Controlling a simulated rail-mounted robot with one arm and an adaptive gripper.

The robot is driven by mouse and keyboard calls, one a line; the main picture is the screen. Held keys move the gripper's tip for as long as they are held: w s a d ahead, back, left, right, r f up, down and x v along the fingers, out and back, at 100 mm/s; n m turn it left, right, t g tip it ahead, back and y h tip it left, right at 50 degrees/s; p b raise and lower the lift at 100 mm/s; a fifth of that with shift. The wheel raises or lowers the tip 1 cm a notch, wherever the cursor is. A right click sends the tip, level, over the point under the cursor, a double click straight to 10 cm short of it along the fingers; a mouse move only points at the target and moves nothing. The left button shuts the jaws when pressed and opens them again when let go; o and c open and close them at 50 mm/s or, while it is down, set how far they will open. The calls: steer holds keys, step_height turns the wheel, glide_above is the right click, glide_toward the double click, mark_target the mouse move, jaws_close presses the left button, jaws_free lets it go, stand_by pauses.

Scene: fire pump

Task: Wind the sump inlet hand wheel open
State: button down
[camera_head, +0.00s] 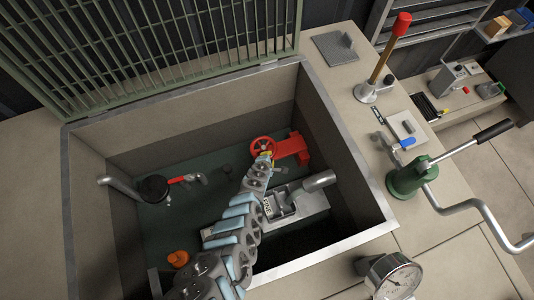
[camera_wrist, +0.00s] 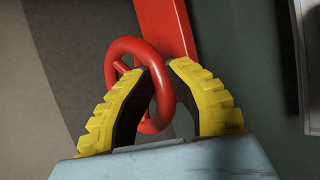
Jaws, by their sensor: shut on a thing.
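The red hand wheel (camera_head: 262,147) is on a red valve body (camera_head: 293,148) down in the sump pit. In the wrist view the wheel (camera_wrist: 126,62) is a spoked ring in front of a red bar (camera_wrist: 165,28). My gripper (camera_wrist: 158,75) has two yellow ribbed fingers with dark inner pads, closed on the right side of the wheel rim. The fingers hide part of the rim. In the head view my gripper (camera_head: 264,157) is at the wheel's lower edge, and my arm hides part of the pit behind it.
The pit has a metal rim (camera_head: 345,235) and an open green grating (camera_head: 160,55) behind it. A grey pipe fitting (camera_head: 318,182) is right of my arm. A red-handled valve (camera_head: 185,179) and an orange object (camera_head: 178,259) are to the left. A green crank pump (camera_head: 408,179) stands outside the pit.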

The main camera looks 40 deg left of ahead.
steer(key=shift+w+d+f+n+g+y, duration=0.15)
steer(key=shift+w+d+n+g+y, duration=0.2)
steer(key=shift+w+n+y, duration=0.4)
steer(key=w+n+g+y+b, duration=0.1)
steer(key=n+g+b, duration=0.1)
steer(key=b, duration=0.3)
steer(key=w+n+g+y+b, duration=0.1)
steer(key=w+n+g+b, duration=0.1)
steer(key=n+b, duration=0.2)
steer(key=w+a+n+g+y+b, duration=0.1)
steer(key=n+g+b, duration=0.1)
steer(key=n+b, duration=0.2)
steer(key=shift+w+f+y+b, duration=0.2)
steer(key=shift+f+y+b, duration=0.1)
steer(key=shift+b, duration=1.1)
steer(key=n+g+b, duration=0.1)
steer(key=b, duration=0.1)
steer(key=w+n+g+b, duration=0.1)
steer(key=b, duration=0.1)
steer(key=shift+a+r+n+b, duration=0.2)
steer(key=shift+a+n+b, duration=0.05)
steer(key=shift+a+b, duration=0.1)
steer(key=shift+a+r+n+g+b, duration=0.1)
steer(key=shift+a+n+g+b, duration=0.15)
steer(key=shift+n+b, duration=0.25)
steer(key=shift+w+b, duration=0.15)
steer(key=shift+b, duration=0.4)
